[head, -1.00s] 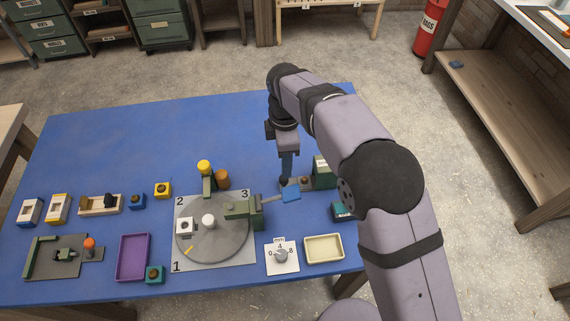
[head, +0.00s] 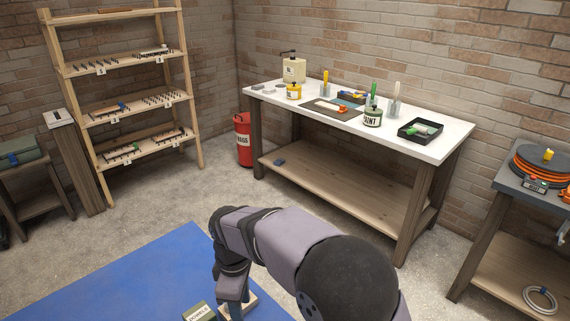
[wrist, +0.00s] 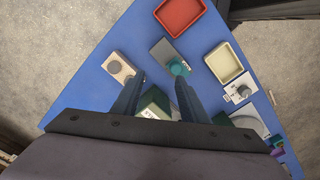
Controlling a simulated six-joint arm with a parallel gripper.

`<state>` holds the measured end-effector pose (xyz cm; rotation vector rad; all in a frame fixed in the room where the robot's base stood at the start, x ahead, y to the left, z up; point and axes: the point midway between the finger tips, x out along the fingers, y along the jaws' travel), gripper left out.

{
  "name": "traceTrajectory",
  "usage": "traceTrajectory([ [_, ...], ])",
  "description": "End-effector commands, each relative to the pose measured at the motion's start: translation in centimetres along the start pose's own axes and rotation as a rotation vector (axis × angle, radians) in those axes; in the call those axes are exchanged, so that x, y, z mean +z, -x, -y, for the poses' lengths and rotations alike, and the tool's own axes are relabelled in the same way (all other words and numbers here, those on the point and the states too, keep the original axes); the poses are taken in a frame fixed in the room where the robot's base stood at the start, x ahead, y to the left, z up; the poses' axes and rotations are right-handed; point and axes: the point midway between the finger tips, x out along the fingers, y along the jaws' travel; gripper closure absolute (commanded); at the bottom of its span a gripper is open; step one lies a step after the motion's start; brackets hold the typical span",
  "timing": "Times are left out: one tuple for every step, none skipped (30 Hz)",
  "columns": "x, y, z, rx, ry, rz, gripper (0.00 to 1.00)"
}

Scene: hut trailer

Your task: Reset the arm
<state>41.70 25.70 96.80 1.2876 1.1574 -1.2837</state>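My gripper (wrist: 158,78) shows in the wrist view with its two dark blue fingers spread apart and nothing held between the tips. It points down over the blue table (wrist: 100,98). A green box with a white label (wrist: 152,104) shows between and beyond the fingers, partly hidden by them. In the head view my arm reaches in from the bottom, bent downward at its far end. Contact with either cannot be told.
In the wrist view, a beige block (wrist: 114,66), grey plate with teal knob (wrist: 163,51), red tray (wrist: 196,8), cream tray (wrist: 215,68) and dial card (wrist: 238,100) lie near the gripper. A white-topped workbench (head: 300,112) stands behind the table. Bare blue table (head: 130,275) lies left.

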Motion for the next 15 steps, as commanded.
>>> traceTrajectory([
  [3.5, 0.4, -0.3, 0.000, -0.137, 0.000, 0.60],
  [5.2, 0.5, -0.3, 0.001, -0.217, -0.001, 0.60],
  [7.5, 0.5, -0.2, 0.001, -0.320, -0.001, 0.60],
  [9.2, 0.5, 0.1, 0.001, -0.399, -0.001, 0.60],
  [10.9, 0.5, 0.4, 0.001, -0.477, -0.001, 0.60],
  [13.0, 0.4, 1.0, 0.001, -0.581, 0.000, 0.60],
  [14.6, 0.4, 1.5, 0.001, -0.659, 0.000, 0.60],
  [16.0, 0.3, 2.0, 0.001, -0.734, 0.000, 0.60],
  [17.8, 0.1, 2.9, 0.002, -0.831, -0.001, 0.60],
  [19.1, 0.0, 3.6, 0.002, -0.901, 0.000, 0.60],
  [20.2, -0.2, 4.3, 0.002, -0.968, 0.000, 0.60],
  [21.6, -0.4, 5.2, 0.002, -1.051, 0.000, 0.60],
  [22.5, -0.6, 6.0, 0.002, -1.109, 0.001, 0.60],
  [23.3, -0.8, 6.6, 0.002, -1.163, 0.000, 0.60],
  [24.2, -1.0, 7.5, 0.002, -1.228, 0.001, 0.60],
])
